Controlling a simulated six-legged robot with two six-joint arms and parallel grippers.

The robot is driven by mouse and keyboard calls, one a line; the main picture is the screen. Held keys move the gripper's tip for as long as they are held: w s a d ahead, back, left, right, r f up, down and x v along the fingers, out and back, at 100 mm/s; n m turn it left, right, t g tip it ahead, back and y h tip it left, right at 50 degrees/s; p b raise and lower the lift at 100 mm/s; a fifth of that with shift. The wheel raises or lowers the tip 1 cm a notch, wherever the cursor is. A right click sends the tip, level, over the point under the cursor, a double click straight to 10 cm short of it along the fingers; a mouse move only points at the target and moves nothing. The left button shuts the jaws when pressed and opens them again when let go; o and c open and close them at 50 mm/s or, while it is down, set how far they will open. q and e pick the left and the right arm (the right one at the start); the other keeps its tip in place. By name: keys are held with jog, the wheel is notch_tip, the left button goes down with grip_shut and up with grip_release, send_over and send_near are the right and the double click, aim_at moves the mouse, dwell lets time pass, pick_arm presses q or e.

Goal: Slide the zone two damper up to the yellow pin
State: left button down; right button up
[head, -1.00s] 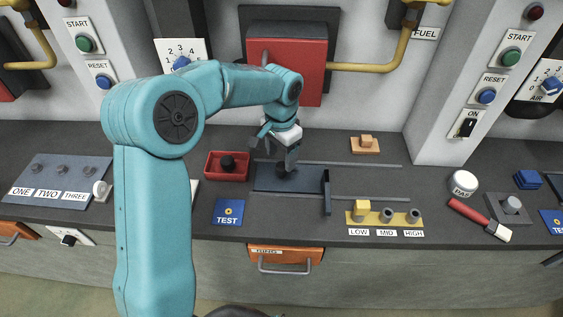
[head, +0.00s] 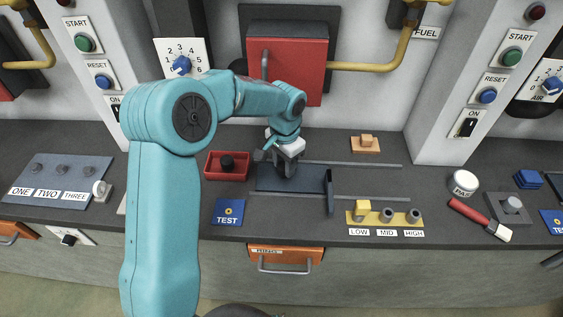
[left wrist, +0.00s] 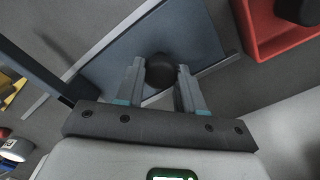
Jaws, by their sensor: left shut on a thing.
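The damper is a dark blue plate (head: 308,180) with a raised bar (head: 329,192) at its right end and a dark round knob (left wrist: 160,70). It lies flat on the counter between two grey rails (head: 352,164). My left gripper (head: 285,170) points down at the plate. In the left wrist view my left gripper (left wrist: 161,84) has one finger on each side of the knob and is shut on it. The yellow pin (head: 362,208) stands at LOW on a yellow strip, right of the bar and apart from it. My right gripper is not in view.
Grey pegs (head: 414,215) stand at MID and HIGH. A red tray (head: 213,166) holding a dark knob is left of the plate. A blue TEST card (head: 228,212) lies in front. A wooden block (head: 365,145) sits behind the rails. The track right of the bar is clear.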

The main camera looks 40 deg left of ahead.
aim_at(303, 176)
pick_arm(q)
jog(key=w+d, duration=0.2)
jog(key=d, duration=0.2)
jog(key=shift+w+d+r, duration=0.1)
jog(key=shift+w+d, duration=0.15)
jog(key=shift+w, duration=0.15)
jog(key=shift+a, duration=0.15)
jog(key=c, duration=0.7)
grip_release()
jog(key=shift+s, duration=0.1)
jog(key=shift+r, duration=0.1)
jog(key=shift+r, duration=0.4)
notch_tip(303, 176, up, 15)
jog(key=shift+r, duration=0.2)
